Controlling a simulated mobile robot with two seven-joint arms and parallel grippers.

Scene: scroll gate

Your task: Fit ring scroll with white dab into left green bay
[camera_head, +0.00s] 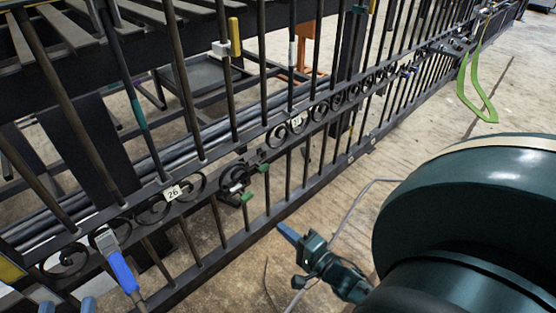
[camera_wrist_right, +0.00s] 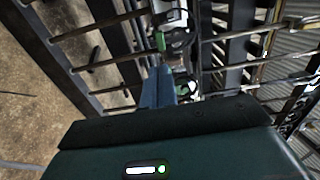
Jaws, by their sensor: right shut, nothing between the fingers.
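My right gripper (camera_head: 290,235) is shut and empty, its blue fingertips pointing at the gate from the front. In the right wrist view its fingers (camera_wrist_right: 158,88) are together, pointing at green-marked dark parts. A dark curled piece with a pale spot (camera_head: 236,186), perhaps the ring scroll, sits at the gate's scroll band, beside green pieces (camera_head: 262,168) (camera_head: 246,197). It is too small to tell whether it is seated. A white patch also shows in the right wrist view (camera_wrist_right: 186,88). My left gripper shows only as two separated blue fingertips (camera_head: 67,305) at the bottom left edge.
The dark gate (camera_head: 330,160) runs diagonally, with upright bars and fixed scrolls. A tag reading 26 (camera_head: 172,192) and a blue-handled clamp (camera_head: 122,272) are on its left part. A green strap (camera_head: 470,95) hangs far right. A cable (camera_head: 340,215) lies near my right gripper.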

